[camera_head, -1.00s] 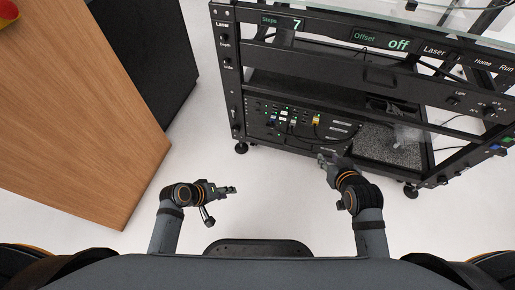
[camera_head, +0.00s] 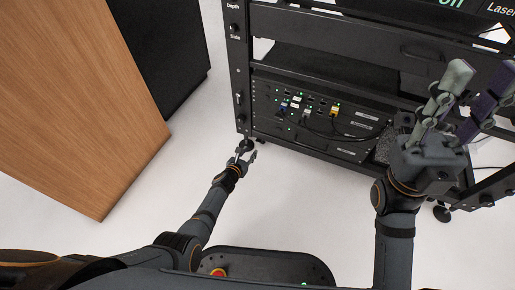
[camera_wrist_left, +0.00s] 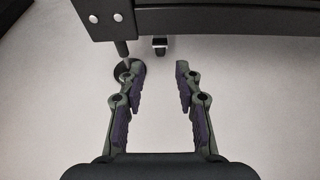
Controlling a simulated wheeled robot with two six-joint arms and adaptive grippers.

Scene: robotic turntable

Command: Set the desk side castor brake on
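The black rack's (camera_head: 330,150) desk-side castor (camera_head: 247,144) is at its lower left corner in the head view, small and close to my left fingertips. In the left wrist view a round black foot on a thin post (camera_wrist_left: 128,67) stands under the rack corner, partly behind the left finger. A small dark block with a pale face (camera_wrist_left: 160,45) hangs under the rack's bottom beam, beyond the finger gap. I cannot tell the brake's state. My left gripper (camera_head: 245,154) is open and empty, also in the wrist view (camera_wrist_left: 155,69). My right gripper (camera_head: 482,75) is open, raised before the rack's right side.
The wooden desk (camera_head: 75,110) with a dark side panel (camera_head: 165,55) stands to the left, leaving a strip of white floor beside the rack. Another castor (camera_head: 441,212) shows at the lower right. Cables and connectors (camera_head: 310,115) are on the rack's front panel.

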